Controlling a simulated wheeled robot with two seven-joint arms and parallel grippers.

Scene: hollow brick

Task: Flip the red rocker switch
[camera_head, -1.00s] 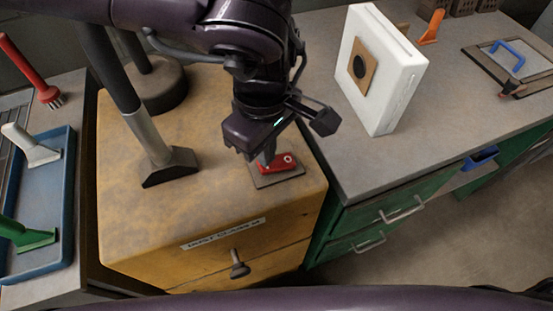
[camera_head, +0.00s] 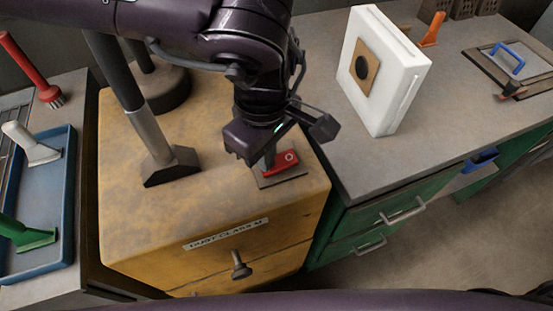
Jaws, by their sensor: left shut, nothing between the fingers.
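The red rocker switch (camera_head: 287,161) sits on a flat dark plate (camera_head: 292,178) on top of the yellow cabinet, near its right front edge. A pale ring mark shows on its right end. My left gripper (camera_head: 269,163) is above the switch's left end with its fingers shut and pointing down. The fingertips are at or very close to the switch; I cannot tell whether they touch. The gripper hides the switch's left end. My right gripper does not show.
A vacuum nozzle (camera_head: 172,168) with a grey tube stands left of the switch on the yellow cabinet (camera_head: 140,220). A blue tray (camera_head: 60,200) with brushes is at the left. A white box (camera_head: 385,80) stands on the grey bench (camera_head: 360,170) at the right.

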